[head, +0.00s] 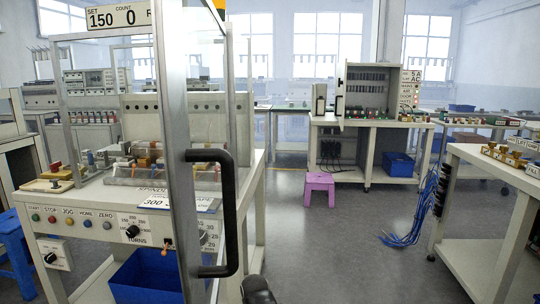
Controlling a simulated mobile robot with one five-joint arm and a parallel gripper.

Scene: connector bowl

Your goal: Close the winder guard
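The winder guard (176,130) is a clear panel in a grey metal frame, standing in front of the winder bench on the left. It stands open, swung out towards me and seen nearly edge-on. Its black D-shaped handle (232,210) is on the right side of the frame. The winder bench (85,203) behind it carries a counter sign reading 150 and 0, coloured buttons and a turns dial. My gripper's fingers do not show. A dark rounded shape shows at the bottom edge, below the handle, and I cannot tell what it is.
A blue bin (146,278) sits under the winder bench. A purple stool (319,187) stands on the floor by the far test bench (371,125). Blue cables (414,215) hang from the right bench (497,165) to the floor. The middle floor is clear.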

